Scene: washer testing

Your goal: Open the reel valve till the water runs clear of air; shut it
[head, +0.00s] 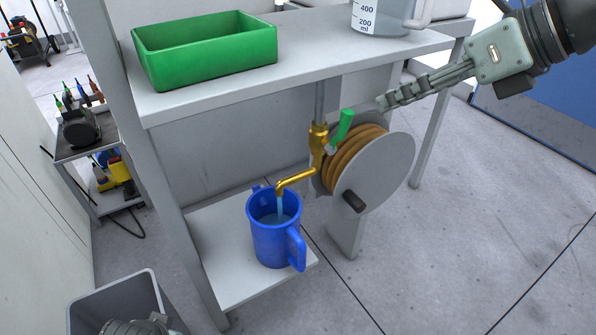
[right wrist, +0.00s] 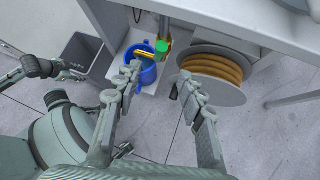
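The reel valve is a brass body (head: 318,143) on a grey pipe, with a green lever (head: 342,127) tilted up to the right. Its brass spout (head: 296,180) points down into a blue jug (head: 272,238), and a pale blue stream (head: 280,204) runs from it into the jug. Whether air is in the stream I cannot tell. My right gripper (head: 384,101) is to the right of the lever, apart from it. In the right wrist view my right gripper (right wrist: 160,74) has its fingers spread and empty, with the lever (right wrist: 162,47) beyond them. My left gripper (head: 138,327) is partly cut off at the bottom.
The hose reel (head: 388,175) with a dark crank knob stands right of the valve. The bench top (head: 300,58) above carries a green tray (head: 205,50) and a clear measuring jug (head: 380,17). The blue jug stands on a low shelf (head: 225,268). A grey bin (head: 115,297) is front left.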

